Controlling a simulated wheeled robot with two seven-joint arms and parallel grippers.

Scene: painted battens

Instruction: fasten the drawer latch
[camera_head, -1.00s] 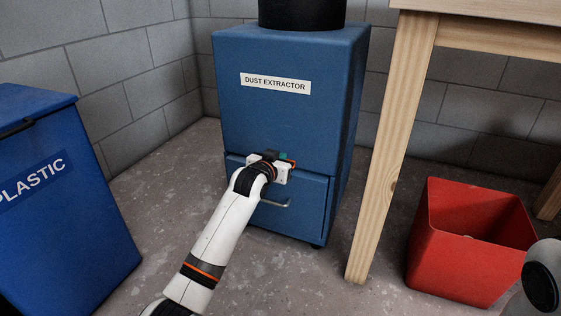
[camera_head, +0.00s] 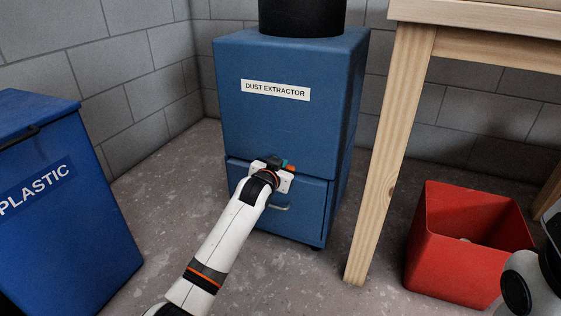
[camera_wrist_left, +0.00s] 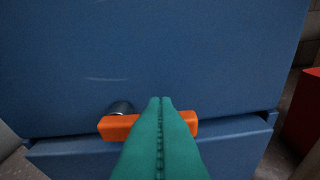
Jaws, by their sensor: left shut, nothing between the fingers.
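The latch is an orange bar (camera_wrist_left: 118,127) on the front of the blue dust extractor (camera_head: 300,125), at the seam above its drawer (camera_head: 305,212). It lies about level, with a round grey pivot (camera_wrist_left: 121,107) near its left end. In the head view only its right end (camera_head: 291,169) shows; my wrist hides the rest. My left gripper (camera_wrist_left: 161,100) is shut and empty. Its green fingers cover the middle of the bar, with their tips just above it in the picture. I cannot tell whether they touch it. The drawer looks closed. My right gripper is out of view.
A metal drawer handle (camera_head: 280,208) sits below the latch. A blue plastic bin (camera_head: 75,230) stands at the left. A wooden table leg (camera_head: 385,165) and a red bin (camera_head: 450,255) are at the right. Floor in front of the extractor is clear.

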